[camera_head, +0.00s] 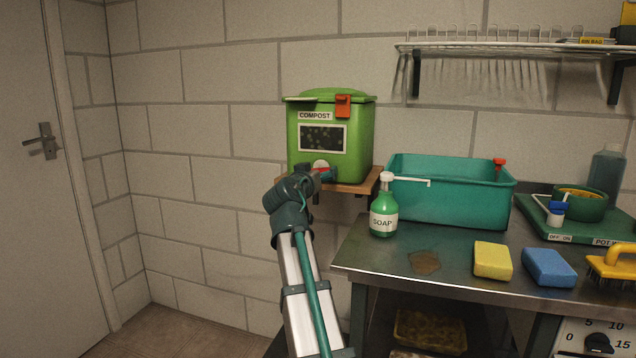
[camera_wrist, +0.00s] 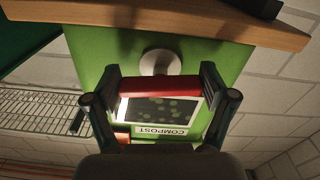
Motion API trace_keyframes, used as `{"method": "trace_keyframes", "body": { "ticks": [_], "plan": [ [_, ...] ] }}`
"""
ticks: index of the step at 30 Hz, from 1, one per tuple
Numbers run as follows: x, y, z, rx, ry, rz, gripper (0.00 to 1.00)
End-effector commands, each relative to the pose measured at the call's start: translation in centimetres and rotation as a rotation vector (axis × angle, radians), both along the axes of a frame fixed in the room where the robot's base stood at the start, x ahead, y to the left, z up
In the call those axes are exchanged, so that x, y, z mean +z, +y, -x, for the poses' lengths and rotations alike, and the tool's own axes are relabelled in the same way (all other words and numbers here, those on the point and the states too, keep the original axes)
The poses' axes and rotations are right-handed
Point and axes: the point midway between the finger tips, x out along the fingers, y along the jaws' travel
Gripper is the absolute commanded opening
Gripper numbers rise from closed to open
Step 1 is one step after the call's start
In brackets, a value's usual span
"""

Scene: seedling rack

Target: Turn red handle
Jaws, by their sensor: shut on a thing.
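A green compost bin (camera_head: 334,155) stands on a small wooden wall shelf (camera_head: 358,184). In the wrist view the bin (camera_wrist: 100,55) appears upside down. The red handle (camera_wrist: 160,89) is a bar in front of a pale round fitting (camera_wrist: 160,62) low on the bin's front. My gripper (camera_wrist: 161,80) has one finger at each end of the red handle and is shut on it. In the head view my gripper (camera_head: 321,176) is at the bin's lower front and largely hides the handle.
An orange-red latch (camera_head: 343,106) is on the bin's lid. To the right, a metal bench (camera_head: 450,259) holds a soap bottle (camera_head: 383,213), a teal basin (camera_head: 448,197) and sponges. A wire wall shelf (camera_head: 500,47) hangs above. The wall left of the bin is clear.

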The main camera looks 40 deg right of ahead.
Motion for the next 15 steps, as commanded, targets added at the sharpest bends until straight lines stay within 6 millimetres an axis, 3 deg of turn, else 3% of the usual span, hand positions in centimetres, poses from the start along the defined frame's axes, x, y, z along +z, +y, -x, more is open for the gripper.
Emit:
{"method": "trace_keyframes", "body": {
  "ticks": [15],
  "plan": [
    [-0.06,0.05,-0.09,0.000,-0.159,-0.101,0.48]
  ]
}}
